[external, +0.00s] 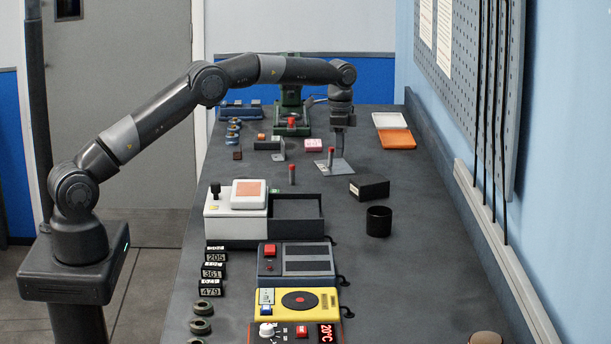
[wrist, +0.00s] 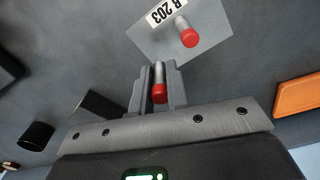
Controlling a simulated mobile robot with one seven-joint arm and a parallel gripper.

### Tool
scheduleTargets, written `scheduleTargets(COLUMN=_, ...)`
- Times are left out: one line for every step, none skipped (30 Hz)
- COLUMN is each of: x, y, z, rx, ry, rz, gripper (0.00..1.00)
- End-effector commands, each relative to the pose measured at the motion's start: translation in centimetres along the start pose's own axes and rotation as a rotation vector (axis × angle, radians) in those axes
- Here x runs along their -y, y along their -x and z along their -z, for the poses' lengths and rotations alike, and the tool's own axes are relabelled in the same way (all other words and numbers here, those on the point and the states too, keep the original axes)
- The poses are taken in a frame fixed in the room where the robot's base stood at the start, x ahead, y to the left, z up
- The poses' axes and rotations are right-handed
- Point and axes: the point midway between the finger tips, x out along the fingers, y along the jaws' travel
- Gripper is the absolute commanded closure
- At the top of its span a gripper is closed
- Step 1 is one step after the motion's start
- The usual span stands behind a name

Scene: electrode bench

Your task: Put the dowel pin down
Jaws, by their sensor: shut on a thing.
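The dowel pin (wrist: 159,76), a grey rod with a red cap, is between the two fingers of my gripper (wrist: 157,98) in the wrist view, its red end toward the camera. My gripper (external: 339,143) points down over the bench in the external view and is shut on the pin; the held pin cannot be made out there.
A black box (external: 370,188) and black cup (external: 379,221) stand to the right. An orange tray (external: 396,140) lies behind them. Another red-capped pin (external: 291,174) stands near an open dark tray (external: 297,226). Bare bench (external: 345,215) lies between the tray and the cup.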

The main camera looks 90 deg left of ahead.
Motion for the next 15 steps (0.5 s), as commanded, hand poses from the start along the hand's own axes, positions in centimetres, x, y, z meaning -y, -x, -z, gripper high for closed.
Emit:
scheduleTargets(x=0.2, y=-0.1, z=0.0, rx=-0.001, ry=0.0, rz=0.001, gripper=1.0)
scheduleTargets(x=0.3, y=-0.2, z=0.0, rx=-0.001, ry=0.0, rz=0.001, gripper=1.0)
scheduleTargets(x=0.3, y=-0.4, z=0.0, rx=0.0, ry=0.0, rz=0.0, gripper=1.0)
scheduleTargets(x=0.3, y=-0.6, z=0.0, rx=0.0, ry=0.0, rz=0.0, gripper=1.0)
scheduleTargets(x=0.3, y=-0.9, z=0.0, rx=0.0, ry=0.0, rz=0.0, gripper=1.0)
scheduleTargets(x=0.3, y=-1.4, z=-0.1, rx=0.001, ry=0.0, rz=-0.001, gripper=1.0)
scheduleTargets(x=0.3, y=-1.9, z=-0.1, rx=0.002, ry=0.0, rz=-0.002, gripper=1.0)
scheduleTargets(x=0.3, y=-2.3, z=-0.1, rx=0.002, ry=0.0, rz=-0.002, gripper=1.0)
scheduleTargets(x=0.3, y=-3.0, z=-0.1, rx=0.001, ry=0.0, rz=-0.001, gripper=1.0)
scheduleTargets(x=0.3, y=-3.4, z=-0.1, rx=0.002, ry=0.0, rz=-0.002, gripper=1.0)
scheduleTargets(x=0.3, y=-3.8, z=-0.1, rx=0.002, ry=0.0, rz=-0.001, gripper=1.0)
scheduleTargets(x=0.3, y=-4.1, z=-0.1, rx=0.0, ry=0.0, rz=0.0, gripper=1.0)
scheduleTargets(x=0.3, y=-4.2, z=0.0, rx=-0.001, ry=0.0, rz=0.001, gripper=1.0)
scheduleTargets(x=0.3, y=-4.2, z=0.0, rx=-0.001, ry=0.0, rz=0.001, gripper=1.0)
scheduleTargets(x=0.3, y=-4.2, z=0.0, rx=-0.002, ry=0.0, rz=0.001, gripper=1.0)
